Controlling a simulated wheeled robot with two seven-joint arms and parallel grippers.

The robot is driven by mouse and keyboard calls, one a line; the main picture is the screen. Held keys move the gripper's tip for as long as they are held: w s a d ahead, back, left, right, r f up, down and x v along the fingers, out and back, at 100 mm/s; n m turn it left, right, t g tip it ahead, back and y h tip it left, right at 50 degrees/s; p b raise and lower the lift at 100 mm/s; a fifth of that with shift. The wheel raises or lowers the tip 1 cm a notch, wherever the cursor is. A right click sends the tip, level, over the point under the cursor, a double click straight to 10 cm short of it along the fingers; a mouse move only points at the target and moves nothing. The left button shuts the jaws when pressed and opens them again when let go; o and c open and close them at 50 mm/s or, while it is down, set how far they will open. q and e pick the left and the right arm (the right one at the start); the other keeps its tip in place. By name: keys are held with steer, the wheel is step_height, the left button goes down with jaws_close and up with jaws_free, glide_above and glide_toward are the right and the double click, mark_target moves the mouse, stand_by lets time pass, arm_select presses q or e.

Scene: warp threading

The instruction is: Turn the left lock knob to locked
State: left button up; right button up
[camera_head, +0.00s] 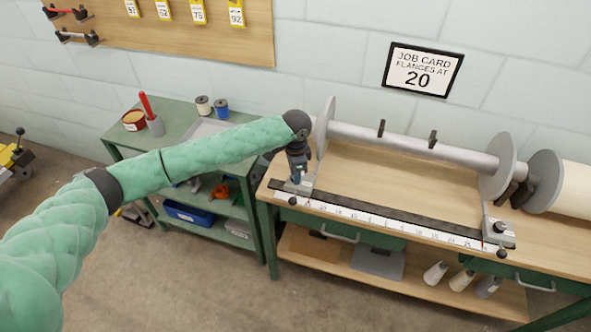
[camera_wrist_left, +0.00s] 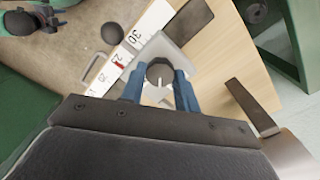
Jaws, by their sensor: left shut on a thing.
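My left gripper (camera_head: 297,179) reaches down over the left flange stop (camera_head: 279,186) at the left end of the ruler. Its blue fingers (camera_wrist_left: 160,92) are shut on the left lock knob (camera_wrist_left: 159,72), a dark round knob with a white pointer mark. The knob sits on the stop's grey metal plate (camera_wrist_left: 172,49); in the head view the fingers mostly hide it. I cannot read its lock setting. A red pointer (camera_wrist_left: 118,64) lies over the white ruler (camera_wrist_left: 140,40), below the 30. My right gripper is not in view.
The ruler (camera_head: 375,218) runs along the bench front to the right stop (camera_head: 497,233). A grey beam (camera_head: 410,142) with a left flange (camera_head: 325,122) and right flange (camera_head: 498,167) stands behind. A job card (camera_head: 422,70) reads flanges at 20. A green cart stands left.

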arm_select(q)
steer(key=m, duration=0.4)
steer(key=shift+m+p, duration=0.3)
steer(key=shift+p, duration=0.1)
steer(key=shift+m, duration=1.9)
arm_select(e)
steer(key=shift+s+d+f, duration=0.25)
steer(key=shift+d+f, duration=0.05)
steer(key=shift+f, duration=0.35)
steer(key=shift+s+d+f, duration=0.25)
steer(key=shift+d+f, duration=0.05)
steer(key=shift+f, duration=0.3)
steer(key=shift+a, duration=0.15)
arm_select(q)
steer(key=o, duration=1)
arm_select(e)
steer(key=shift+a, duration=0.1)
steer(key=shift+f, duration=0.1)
arm_select(q)
steer(key=shift+r, duration=0.25)
step_height(320, 180, up, 6)
steer(key=shift+f+b, duration=0.2)
steer(key=shift+b, duration=0.9)
steer(key=shift+r, duration=0.9)
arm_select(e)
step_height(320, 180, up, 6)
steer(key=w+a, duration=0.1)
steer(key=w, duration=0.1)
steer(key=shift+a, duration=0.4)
